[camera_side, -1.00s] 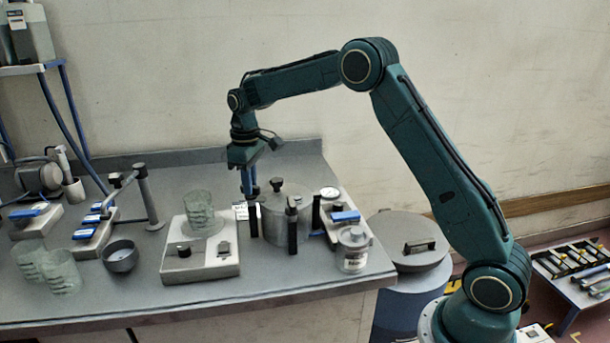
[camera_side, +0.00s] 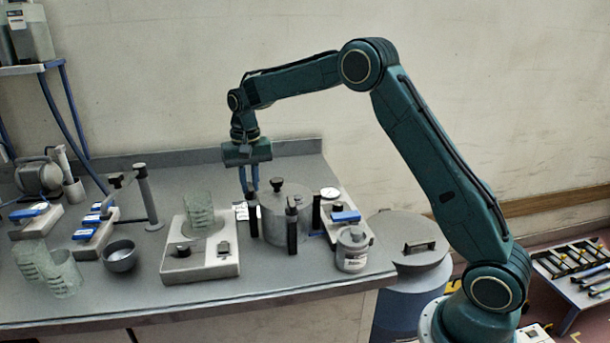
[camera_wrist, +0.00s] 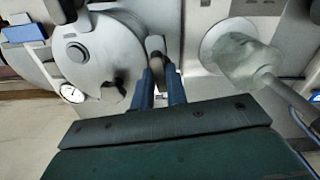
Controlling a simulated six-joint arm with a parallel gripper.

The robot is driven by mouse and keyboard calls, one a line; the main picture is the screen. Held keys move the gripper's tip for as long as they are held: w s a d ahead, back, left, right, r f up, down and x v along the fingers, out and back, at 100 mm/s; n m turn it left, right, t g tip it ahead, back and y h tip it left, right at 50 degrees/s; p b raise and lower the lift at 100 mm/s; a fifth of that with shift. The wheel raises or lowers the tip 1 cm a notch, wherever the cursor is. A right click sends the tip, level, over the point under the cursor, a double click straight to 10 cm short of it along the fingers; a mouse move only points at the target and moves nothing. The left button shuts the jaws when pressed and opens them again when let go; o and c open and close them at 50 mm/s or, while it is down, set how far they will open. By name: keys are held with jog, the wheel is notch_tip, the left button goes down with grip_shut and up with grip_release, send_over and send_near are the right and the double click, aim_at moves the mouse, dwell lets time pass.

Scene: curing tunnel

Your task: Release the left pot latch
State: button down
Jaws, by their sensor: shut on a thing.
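The grey pot (camera_side: 285,222) stands upright on the bench with its lid and black knob (camera_side: 277,182) on top. Several dark upright latches stand around its rim. The left pot latch (camera_side: 253,221) is at the pot's left side. My gripper (camera_side: 249,195) points down just above and at this latch, its two blue fingers close together. In the wrist view my gripper (camera_wrist: 160,73) has its fingertips on either side of the latch's top (camera_wrist: 156,47), beside the pot lid (camera_wrist: 105,42). The fingers are shut on the latch; the exact contact is partly hidden.
A glass beaker (camera_side: 199,212) stands on a pale hotplate-like box (camera_side: 205,262) to the left. A lidded jar (camera_side: 354,250) is at the front right of the pot, and a device with a dial (camera_side: 330,193) is behind it. A dark bowl (camera_side: 120,256) sits further left.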

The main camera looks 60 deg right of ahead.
aim_at(250, 186)
jog(key=shift+r+m, duration=0.1)
jog(key=shift+m, duration=0.9)
jog(key=c, duration=1.4)
grip_release()
notch_tip(250, 186, up, 14)
